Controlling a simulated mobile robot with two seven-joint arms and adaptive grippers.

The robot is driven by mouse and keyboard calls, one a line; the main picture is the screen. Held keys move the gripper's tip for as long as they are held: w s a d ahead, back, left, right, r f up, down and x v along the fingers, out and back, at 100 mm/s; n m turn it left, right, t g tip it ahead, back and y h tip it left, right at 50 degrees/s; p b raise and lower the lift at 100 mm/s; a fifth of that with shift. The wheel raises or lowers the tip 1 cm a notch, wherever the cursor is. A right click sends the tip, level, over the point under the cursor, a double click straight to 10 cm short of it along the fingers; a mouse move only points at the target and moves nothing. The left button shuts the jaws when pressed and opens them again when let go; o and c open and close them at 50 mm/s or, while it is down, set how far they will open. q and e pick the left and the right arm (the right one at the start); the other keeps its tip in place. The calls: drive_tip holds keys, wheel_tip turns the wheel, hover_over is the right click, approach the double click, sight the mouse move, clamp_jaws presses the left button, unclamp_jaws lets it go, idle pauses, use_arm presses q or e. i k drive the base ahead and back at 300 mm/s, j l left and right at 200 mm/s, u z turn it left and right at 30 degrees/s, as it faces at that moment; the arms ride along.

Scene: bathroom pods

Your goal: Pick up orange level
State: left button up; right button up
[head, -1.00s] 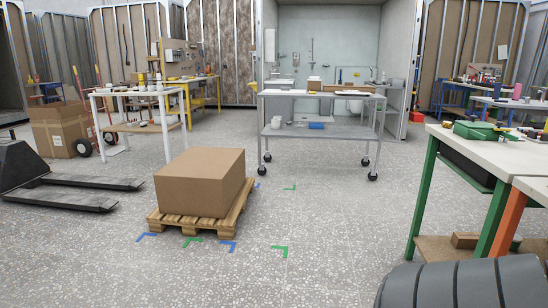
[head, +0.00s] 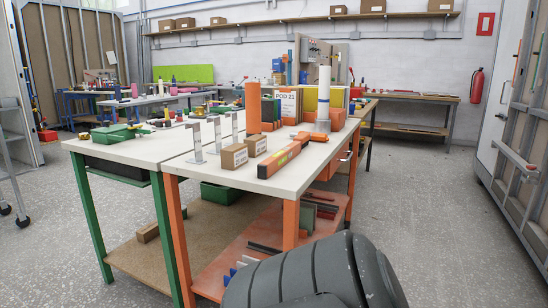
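An orange level (head: 283,159) lies near the front right edge of the white-topped table with orange legs (head: 272,189). It points diagonally away from me, with a small light window in its side. A smaller orange object (head: 311,137) is just beyond its far end. Neither of my grippers shows in the head view. A dark ribbed part at the bottom hides some floor and part of the lower shelf.
Two small cardboard boxes (head: 234,156) stand left of the level, with upright metal brackets (head: 196,142) behind them. A white cylinder (head: 323,97) stands farther back. A green-legged table (head: 118,148) adjoins on the left. Floor at right (head: 430,210) is clear.

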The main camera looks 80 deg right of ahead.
sight(266, 169)
drive_tip(key=z, duration=1.9)
